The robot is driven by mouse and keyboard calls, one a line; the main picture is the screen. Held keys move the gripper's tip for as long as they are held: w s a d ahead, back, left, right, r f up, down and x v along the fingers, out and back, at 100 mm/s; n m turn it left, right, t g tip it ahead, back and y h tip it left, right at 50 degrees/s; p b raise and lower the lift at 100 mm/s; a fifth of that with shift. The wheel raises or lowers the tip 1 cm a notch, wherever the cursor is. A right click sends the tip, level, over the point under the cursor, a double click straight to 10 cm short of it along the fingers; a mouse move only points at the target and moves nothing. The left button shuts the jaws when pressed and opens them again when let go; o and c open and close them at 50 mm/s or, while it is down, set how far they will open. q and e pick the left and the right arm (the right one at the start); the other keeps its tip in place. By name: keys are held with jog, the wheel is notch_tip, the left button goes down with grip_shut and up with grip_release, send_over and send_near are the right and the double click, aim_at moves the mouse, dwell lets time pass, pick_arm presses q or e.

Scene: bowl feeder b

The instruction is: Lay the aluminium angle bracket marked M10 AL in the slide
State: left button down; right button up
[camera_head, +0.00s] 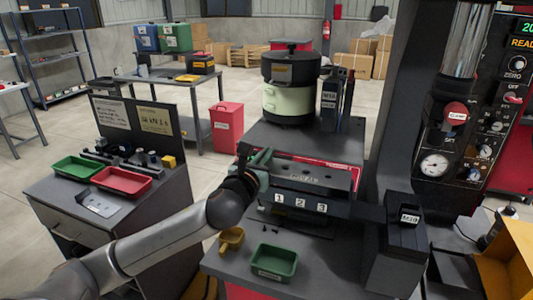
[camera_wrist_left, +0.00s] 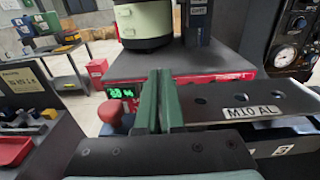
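The angle bracket (camera_head: 318,178) is a grey plate with round holes and a label. In the left wrist view the label on the bracket (camera_wrist_left: 291,101) reads M10 AL. My left gripper (camera_head: 262,158) is at the bracket's left end. In the left wrist view its green fingers (camera_wrist_left: 160,95) are close together, and the plate runs right from them. They look shut on that end; the part between them is hidden. The bracket is over a dark unit with plates 1, 2, 3 (camera_head: 300,204), which looks like the slide. Contact beneath is hidden. My right gripper is not in view.
A dark feeder bowl with a pale green band (camera_head: 289,104) stands behind. A green tray (camera_head: 273,263) and a yellow scoop (camera_head: 231,239) are on the bench in front. A block marked M10 (camera_head: 406,230) and a gauge panel (camera_head: 465,120) stand at right.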

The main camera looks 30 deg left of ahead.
pick_arm(q)
jog(key=shift+f+b, duration=0.7)
jog(key=shift+f, duration=0.95)
jog(key=c, duration=1)
grip_release()
jog(key=shift+o, duration=0.2)
jog(key=shift+s, duration=0.1)
jog(key=p+v, duration=0.1)
jog(key=v, duration=1.1)
jog(key=shift+s, duration=0.15)
jog(key=shift+d, duration=0.1)
